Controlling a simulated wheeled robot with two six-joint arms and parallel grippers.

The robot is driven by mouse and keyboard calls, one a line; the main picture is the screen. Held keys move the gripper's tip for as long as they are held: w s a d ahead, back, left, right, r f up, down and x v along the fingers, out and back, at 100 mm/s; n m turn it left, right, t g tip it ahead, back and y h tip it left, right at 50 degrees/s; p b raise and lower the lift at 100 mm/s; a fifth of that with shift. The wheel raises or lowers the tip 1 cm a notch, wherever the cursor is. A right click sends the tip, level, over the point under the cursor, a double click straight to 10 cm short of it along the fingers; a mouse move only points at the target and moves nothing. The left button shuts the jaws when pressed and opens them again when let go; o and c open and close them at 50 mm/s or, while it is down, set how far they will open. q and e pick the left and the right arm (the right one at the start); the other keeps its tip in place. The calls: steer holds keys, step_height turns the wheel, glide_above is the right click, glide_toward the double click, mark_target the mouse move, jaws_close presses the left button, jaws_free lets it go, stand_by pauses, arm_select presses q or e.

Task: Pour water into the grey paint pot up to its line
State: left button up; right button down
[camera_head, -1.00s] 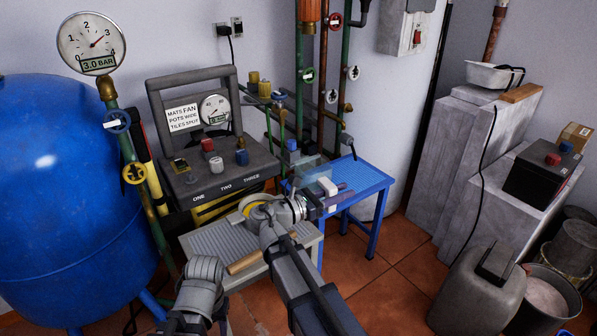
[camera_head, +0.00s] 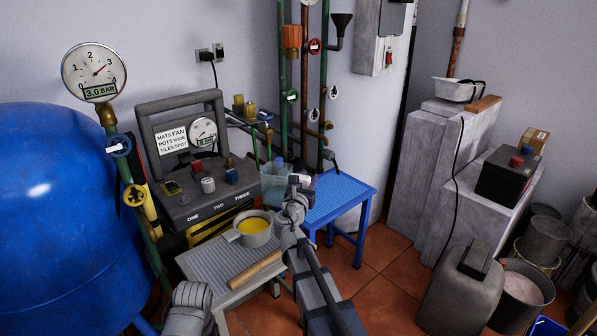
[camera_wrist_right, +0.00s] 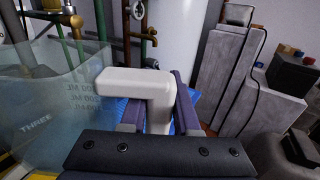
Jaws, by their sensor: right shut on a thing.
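The grey paint pot (camera_head: 252,240) stands on the grey ribbed stand, open at the top with yellow inside. Its line cannot be made out. My right gripper (camera_head: 300,183) is shut on the white handle of a clear jug (camera_head: 272,190). The jug is beyond the pot and slightly right of it, roughly upright. In the right wrist view the handle (camera_wrist_right: 150,85) sits between the fingers, and the jug's clear wall (camera_wrist_right: 50,110) carries mirrored ML marks. The water level inside is unclear. My left gripper is not in view.
A control box (camera_head: 205,190) stands behind the pot. A wooden-coloured rod (camera_head: 254,268) lies at the grey stand's (camera_head: 205,262) front. A blue table (camera_head: 340,195) is at right, its visible top mostly clear. Pipes rise behind. A blue tank (camera_head: 60,220) is at left.

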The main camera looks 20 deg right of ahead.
steer(key=w+n+t+y, duration=0.1)
steer(key=w+a+n+y, duration=0.1)
steer(key=y, duration=0.1)
steer(key=w+a+n+t+y, duration=0.1)
steer(key=w+y, duration=0.1)
steer(key=shift+r+n+t, duration=0.3)
